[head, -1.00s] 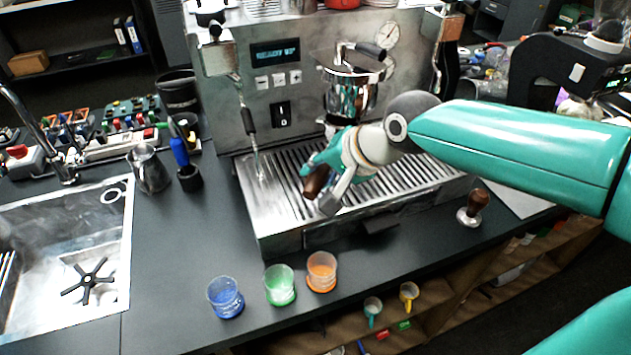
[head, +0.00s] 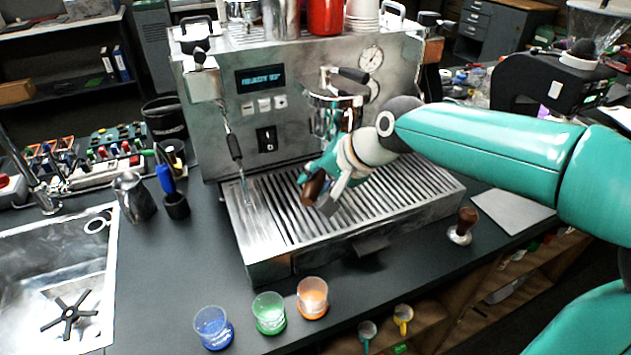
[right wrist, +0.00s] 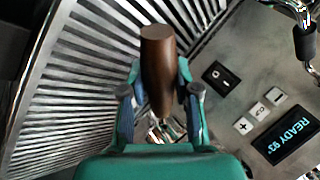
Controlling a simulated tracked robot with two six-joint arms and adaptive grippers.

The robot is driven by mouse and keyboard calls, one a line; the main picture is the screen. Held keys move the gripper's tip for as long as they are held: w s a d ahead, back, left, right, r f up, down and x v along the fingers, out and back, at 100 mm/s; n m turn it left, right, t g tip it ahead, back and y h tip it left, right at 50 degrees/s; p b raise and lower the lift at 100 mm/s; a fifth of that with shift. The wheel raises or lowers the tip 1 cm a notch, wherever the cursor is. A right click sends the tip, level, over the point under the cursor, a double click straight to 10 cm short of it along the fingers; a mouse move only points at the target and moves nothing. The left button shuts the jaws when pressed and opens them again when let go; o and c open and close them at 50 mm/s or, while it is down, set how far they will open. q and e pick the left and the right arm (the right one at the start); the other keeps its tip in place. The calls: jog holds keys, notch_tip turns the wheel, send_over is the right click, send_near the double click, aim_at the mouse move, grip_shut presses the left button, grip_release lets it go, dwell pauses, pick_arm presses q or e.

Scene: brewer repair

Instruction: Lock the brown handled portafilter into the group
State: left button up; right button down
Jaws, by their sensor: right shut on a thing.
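The brown handle of the portafilter (head: 315,188) is between the fingers of my right gripper (head: 320,192), which is shut on it. The right wrist view shows the brown handle (right wrist: 158,75) between both fingertips (right wrist: 160,92). The portafilter's metal head is mostly hidden behind the gripper and the arm. The chrome group (head: 335,97) juts from the machine's front, above and behind my right gripper. I cannot tell whether the portafilter touches the group. My left gripper is not in view.
The espresso machine (head: 222,105) has a slatted drip tray (head: 285,212) below the gripper. A steam wand (head: 233,145) hangs to the left. A tamper (head: 464,225) stands at right. Blue (head: 213,327), green (head: 269,312) and orange (head: 312,297) cups stand in front.

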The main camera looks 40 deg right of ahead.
jog(key=shift+s+r, duration=0.1)
jog(key=shift+r, duration=0.25)
dwell(1.5)
jog(key=shift+a+r+p, duration=0.1)
jog(key=shift+r+p, duration=1.2)
jog(key=shift+r, duration=0.2)
dwell(3.2)
dwell(0.7)
